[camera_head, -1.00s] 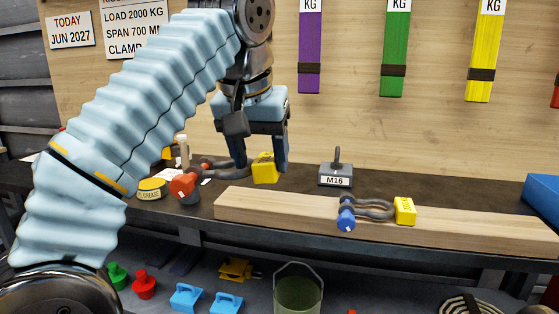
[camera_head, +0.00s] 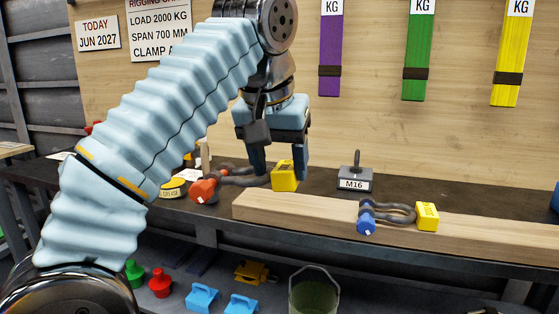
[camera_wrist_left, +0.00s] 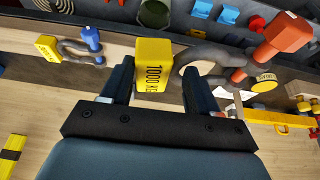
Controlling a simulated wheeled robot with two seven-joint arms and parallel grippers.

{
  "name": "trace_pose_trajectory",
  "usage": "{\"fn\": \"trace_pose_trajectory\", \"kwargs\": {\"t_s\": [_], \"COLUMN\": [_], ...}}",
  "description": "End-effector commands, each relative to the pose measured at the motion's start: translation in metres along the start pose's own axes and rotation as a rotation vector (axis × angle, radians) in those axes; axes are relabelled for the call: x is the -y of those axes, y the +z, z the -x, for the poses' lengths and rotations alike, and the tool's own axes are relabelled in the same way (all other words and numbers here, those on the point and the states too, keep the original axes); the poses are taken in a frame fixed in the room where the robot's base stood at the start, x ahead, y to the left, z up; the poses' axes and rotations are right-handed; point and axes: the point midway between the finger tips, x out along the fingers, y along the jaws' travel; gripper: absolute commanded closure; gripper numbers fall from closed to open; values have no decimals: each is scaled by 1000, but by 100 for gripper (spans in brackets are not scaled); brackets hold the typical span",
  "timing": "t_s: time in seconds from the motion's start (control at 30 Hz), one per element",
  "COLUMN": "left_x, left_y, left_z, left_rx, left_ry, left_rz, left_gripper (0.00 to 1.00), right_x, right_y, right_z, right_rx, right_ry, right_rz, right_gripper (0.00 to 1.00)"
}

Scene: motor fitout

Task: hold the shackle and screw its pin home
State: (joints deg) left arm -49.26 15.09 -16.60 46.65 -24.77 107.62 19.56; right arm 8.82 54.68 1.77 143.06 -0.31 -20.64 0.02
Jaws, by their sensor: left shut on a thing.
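My left gripper (camera_head: 280,172) points down with its fingers on either side of the yellow block (camera_head: 285,177) of a dark grey shackle (camera_head: 243,178), shut on it. The shackle's pin has an orange-red head (camera_head: 205,190), at the left. In the left wrist view the block (camera_wrist_left: 153,65) reads 1000 KG between the fingers, and the orange-red pin head (camera_wrist_left: 286,36) is at upper right. I cannot tell whether the shackle touches the bench. A second shackle (camera_head: 393,212), with a blue pin head (camera_head: 366,224) and a yellow block (camera_head: 427,216), lies on the wooden beam. My right gripper is out of view.
The wooden beam (camera_head: 300,213) lies along the bench's front. A yellow grease tin (camera_head: 172,188) is left of the held shackle. Blue, red and green parts and a bucket (camera_head: 314,292) sit on the shelf below.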

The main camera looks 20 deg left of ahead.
Motion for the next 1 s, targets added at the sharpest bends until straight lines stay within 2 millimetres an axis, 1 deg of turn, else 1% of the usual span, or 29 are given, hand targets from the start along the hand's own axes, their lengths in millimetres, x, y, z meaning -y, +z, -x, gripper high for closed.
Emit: {"fn": "trace_pose_trajectory", "kwargs": {"t_s": [1.0], "left_x": [1], "left_y": [11], "left_z": [-27], "left_rx": [-2], "left_ry": [1], "left_rz": [1], "left_gripper": [100], "right_x": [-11], "right_y": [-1], "right_z": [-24], "right_rx": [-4], "right_ry": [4], "right_rz": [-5], "right_gripper": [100]}}
